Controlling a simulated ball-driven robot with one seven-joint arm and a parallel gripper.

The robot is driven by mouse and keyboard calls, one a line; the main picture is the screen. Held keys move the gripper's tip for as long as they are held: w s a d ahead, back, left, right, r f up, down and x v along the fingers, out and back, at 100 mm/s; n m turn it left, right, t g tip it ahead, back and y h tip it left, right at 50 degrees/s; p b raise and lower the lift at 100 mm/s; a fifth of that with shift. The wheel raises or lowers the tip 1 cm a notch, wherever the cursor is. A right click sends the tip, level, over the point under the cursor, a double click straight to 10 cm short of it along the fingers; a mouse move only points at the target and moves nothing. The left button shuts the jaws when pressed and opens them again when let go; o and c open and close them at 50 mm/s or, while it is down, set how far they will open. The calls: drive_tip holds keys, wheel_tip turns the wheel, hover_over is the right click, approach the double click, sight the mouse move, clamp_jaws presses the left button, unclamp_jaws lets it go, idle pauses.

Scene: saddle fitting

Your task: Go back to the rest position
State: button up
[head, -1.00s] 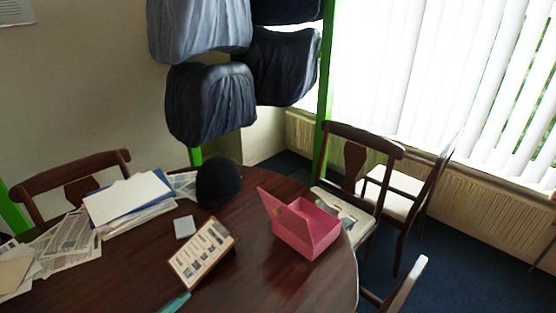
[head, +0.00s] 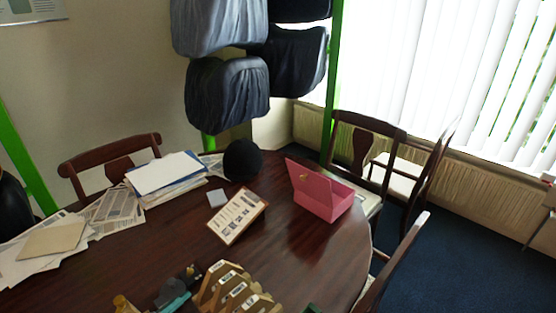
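My gripper is not in view in the head view, and no part of my arm can be made out. Dark covered saddle shapes (head: 227,95) hang in a stack between green posts (head: 333,85) behind the table. A round black hat-like object (head: 242,160) sits at the back of the dark wooden table (head: 150,245). A pink open box (head: 320,194) stands near the table's right edge. A framed card with small pictures (head: 237,216) leans in the middle.
Papers and folders (head: 165,175) cover the table's left side. Wooden slotted pieces (head: 232,290) and a teal item (head: 175,300) lie at the front. Chairs (head: 365,150) stand around the table. Blue carpet (head: 460,240) is clear at the right.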

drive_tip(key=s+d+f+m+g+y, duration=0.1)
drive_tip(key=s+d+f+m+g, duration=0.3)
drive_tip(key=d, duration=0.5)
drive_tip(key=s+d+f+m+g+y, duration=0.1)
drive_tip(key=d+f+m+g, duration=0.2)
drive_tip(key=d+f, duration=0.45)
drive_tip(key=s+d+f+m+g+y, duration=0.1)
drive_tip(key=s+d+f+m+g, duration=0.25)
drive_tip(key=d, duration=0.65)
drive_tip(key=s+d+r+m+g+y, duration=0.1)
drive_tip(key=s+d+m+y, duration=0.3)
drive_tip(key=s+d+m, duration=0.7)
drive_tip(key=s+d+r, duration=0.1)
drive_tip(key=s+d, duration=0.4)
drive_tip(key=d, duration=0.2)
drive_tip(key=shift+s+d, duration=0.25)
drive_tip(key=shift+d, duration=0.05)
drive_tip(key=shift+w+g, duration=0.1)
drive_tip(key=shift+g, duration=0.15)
